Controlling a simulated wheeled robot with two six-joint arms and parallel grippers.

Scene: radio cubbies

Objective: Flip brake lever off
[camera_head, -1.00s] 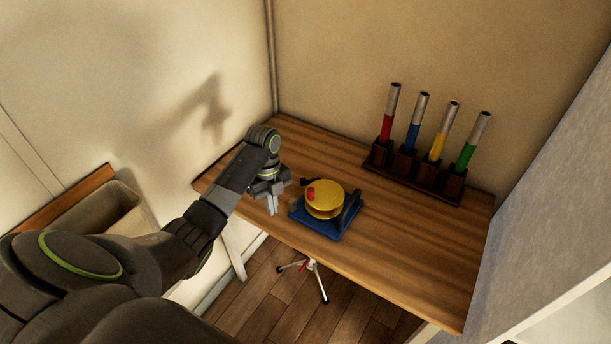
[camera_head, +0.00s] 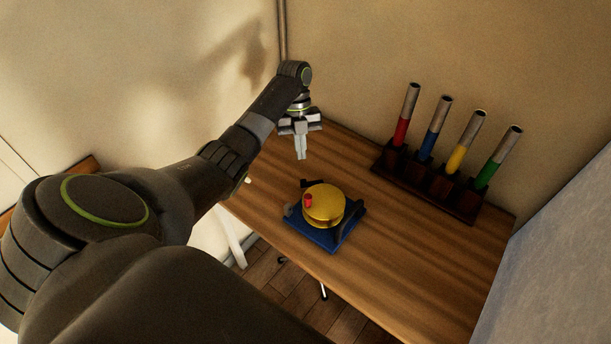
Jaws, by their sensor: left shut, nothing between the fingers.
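A yellow round drum (camera_head: 324,203) with a red knob (camera_head: 308,201) sits on a blue base (camera_head: 330,240) on the wooden table. A small dark lever-like part (camera_head: 306,184) shows at the drum's back left. Other grey parts stand at the left and right of the base. I cannot tell for sure which one is the brake lever, or its setting. My left gripper (camera_head: 301,157) is shut and empty, pointing down above the table. In the picture it is above and slightly left of the drum, apart from it. My right gripper is not in view.
A dark rack (camera_head: 425,187) holds several tubes with red, blue, yellow and green lower parts along the back of the table. The table (camera_head: 400,265) is bare right of the drum. Walls close in the back and left, and a grey panel (camera_head: 560,255) the right.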

